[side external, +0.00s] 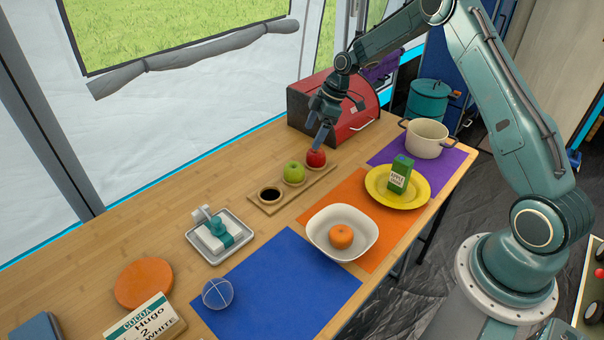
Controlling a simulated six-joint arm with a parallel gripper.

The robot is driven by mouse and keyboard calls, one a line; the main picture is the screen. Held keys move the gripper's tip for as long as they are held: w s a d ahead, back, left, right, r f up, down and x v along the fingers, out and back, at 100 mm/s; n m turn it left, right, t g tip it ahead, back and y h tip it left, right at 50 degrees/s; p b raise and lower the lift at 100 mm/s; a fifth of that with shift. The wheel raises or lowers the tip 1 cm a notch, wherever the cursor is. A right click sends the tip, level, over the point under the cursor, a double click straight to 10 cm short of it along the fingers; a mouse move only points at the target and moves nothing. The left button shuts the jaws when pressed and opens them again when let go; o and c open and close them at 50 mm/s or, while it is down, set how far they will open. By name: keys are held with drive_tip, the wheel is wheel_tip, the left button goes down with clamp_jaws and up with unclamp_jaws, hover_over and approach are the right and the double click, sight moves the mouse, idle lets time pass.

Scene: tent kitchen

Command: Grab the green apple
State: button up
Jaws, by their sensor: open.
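The green apple (294,172) sits in the middle hollow of a small wooden holder (318,184) on the table. A red apple (317,158) sits in the hollow to its right, and the left hollow (270,194) is empty and dark. My gripper (318,130) is open and points down, just above the red apple, up and to the right of the green apple. A fingertip overlaps the top of the red apple in the picture; I cannot tell whether they touch. Nothing shows between the fingers.
A red bread box (362,122) stands close behind my gripper. In front are a white bowl (318,232) with an orange, a yellow plate (412,199) with a green carton, and a cream pot (427,140). A butter dish (220,237) stands left. The blue mat (290,285) is mostly clear.

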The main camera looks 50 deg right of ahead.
sight(296, 165)
drive_tip(key=shift+f, duration=0.1)
drive_tip(key=shift+x, duration=4.2)
drive_tip(key=shift+x, duration=2.55)
drive_tip(key=shift+a, duration=0.2)
drive_tip(key=c, duration=1.1)
wheel_tip(296, 165, up, 20)
drive_tip(key=shift+r, duration=0.1)
